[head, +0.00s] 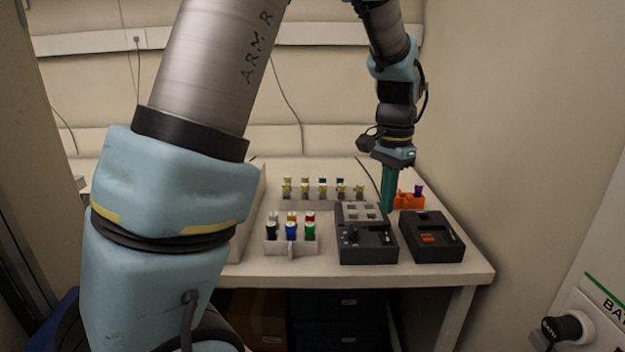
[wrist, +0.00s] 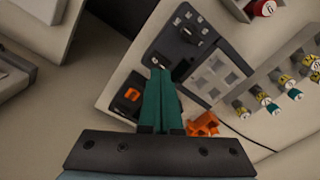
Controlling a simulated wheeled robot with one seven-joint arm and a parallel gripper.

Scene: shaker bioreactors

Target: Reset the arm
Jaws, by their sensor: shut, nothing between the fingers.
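My gripper (head: 388,190) points down above the back right of the table, with its two long green fingers together. In the wrist view my gripper (wrist: 161,72) shows the fingers side by side with nothing between them. In the head view they hang behind the dark shaker device and next to an orange holder (head: 408,201), which has a purple-capped tube (head: 418,190) by it. I cannot tell whether the fingertips touch anything. My arm rises from the left and bends over the table.
A dark device with grey pads (head: 366,238) and a smaller dark device (head: 432,238) stand on the table (head: 470,268). A white rack (head: 290,246) holds several capped tubes, with another rack (head: 322,190) behind. A wall closes the right side.

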